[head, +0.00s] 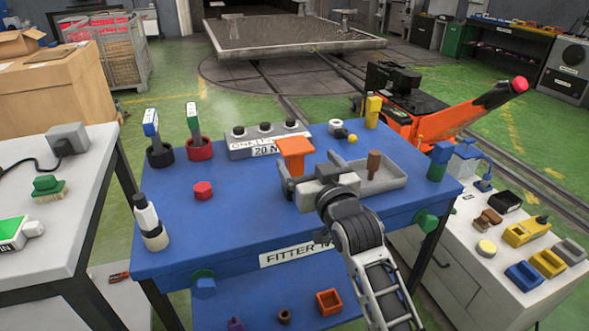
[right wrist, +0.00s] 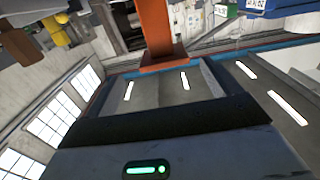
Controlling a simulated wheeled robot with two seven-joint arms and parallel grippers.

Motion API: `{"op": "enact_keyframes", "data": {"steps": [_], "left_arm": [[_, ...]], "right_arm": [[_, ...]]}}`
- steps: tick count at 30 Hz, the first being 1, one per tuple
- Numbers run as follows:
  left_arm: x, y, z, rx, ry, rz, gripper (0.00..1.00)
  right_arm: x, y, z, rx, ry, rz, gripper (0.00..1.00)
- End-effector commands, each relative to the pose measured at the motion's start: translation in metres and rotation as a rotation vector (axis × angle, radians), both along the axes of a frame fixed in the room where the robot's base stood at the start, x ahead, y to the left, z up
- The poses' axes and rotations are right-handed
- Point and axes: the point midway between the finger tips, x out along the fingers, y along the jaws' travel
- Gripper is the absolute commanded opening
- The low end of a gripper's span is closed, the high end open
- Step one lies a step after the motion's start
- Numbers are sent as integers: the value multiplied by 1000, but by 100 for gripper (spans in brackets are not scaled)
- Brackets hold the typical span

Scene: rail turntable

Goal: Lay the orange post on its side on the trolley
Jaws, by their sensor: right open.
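The orange post (head: 295,150) has a wide flat top and a narrower stem. It looks upright over the blue-topped trolley (head: 235,215), just behind my right gripper in the head view. My right gripper (head: 308,174) is open, low over the trolley, with its jaws close to the stem. Its body hides the post's lower end, so I cannot tell whether they touch. In the right wrist view the orange post (right wrist: 158,30) shows at the top centre, beyond the dark gripper edge. My left gripper is not in view.
A grey tray (head: 396,183) with a brown peg (head: 374,163) lies beside my right gripper. A grey labelled block (head: 240,147) stands behind. A red nut (head: 203,190) and a white bottle (head: 150,222) are at left.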

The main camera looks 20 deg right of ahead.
Motion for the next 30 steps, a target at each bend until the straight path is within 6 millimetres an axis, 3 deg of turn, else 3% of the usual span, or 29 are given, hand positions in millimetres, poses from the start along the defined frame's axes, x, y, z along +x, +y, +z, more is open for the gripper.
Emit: {"op": "enact_keyframes", "data": {"steps": [3, 10, 18, 28, 30], "left_arm": [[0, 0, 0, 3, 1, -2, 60], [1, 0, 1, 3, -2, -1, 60], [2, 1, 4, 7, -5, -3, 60], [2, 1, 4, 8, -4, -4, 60], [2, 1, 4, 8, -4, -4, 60]], "right_arm": [[18, 1, 1, 1, -1, 0, 89], [33, 3, 0, 2, 1, 1, 89], [70, 8, -2, 1, 0, 0, 89], [77, 8, -3, 1, 0, 0, 89], [77, 8, -3, 1, 0, 0, 70]]}}
